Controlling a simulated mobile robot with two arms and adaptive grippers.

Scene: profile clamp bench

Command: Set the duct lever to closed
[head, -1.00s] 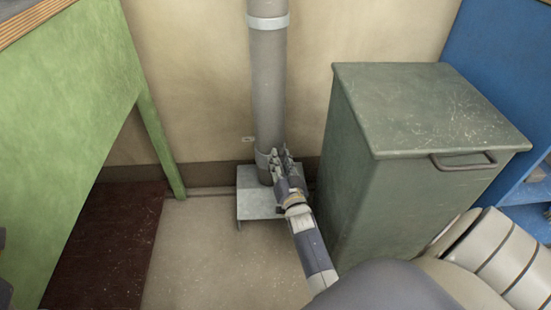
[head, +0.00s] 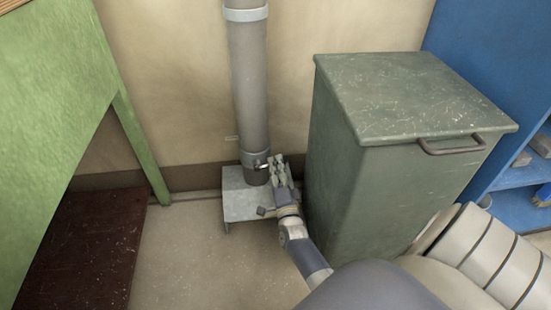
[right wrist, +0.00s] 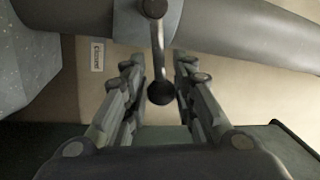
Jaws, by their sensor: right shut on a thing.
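The grey duct (head: 247,85) stands upright against the wall in the head view. The duct lever (head: 263,165), a thin metal rod, sticks out to the right from the collar low on the duct. My right gripper (head: 277,164) is at its outer end. In the right wrist view the rod (right wrist: 159,45) runs from a round pivot on the duct (right wrist: 220,30) to a black ball knob (right wrist: 161,93). My left gripper is not in view.
A green bin with a handle (head: 400,180) stands close to the right of my right arm. A metal plate stand (head: 240,205) is under the duct. A small label (right wrist: 97,54) is on the wall. A green bench (head: 55,130) is at left, with open floor (head: 180,260) beside it.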

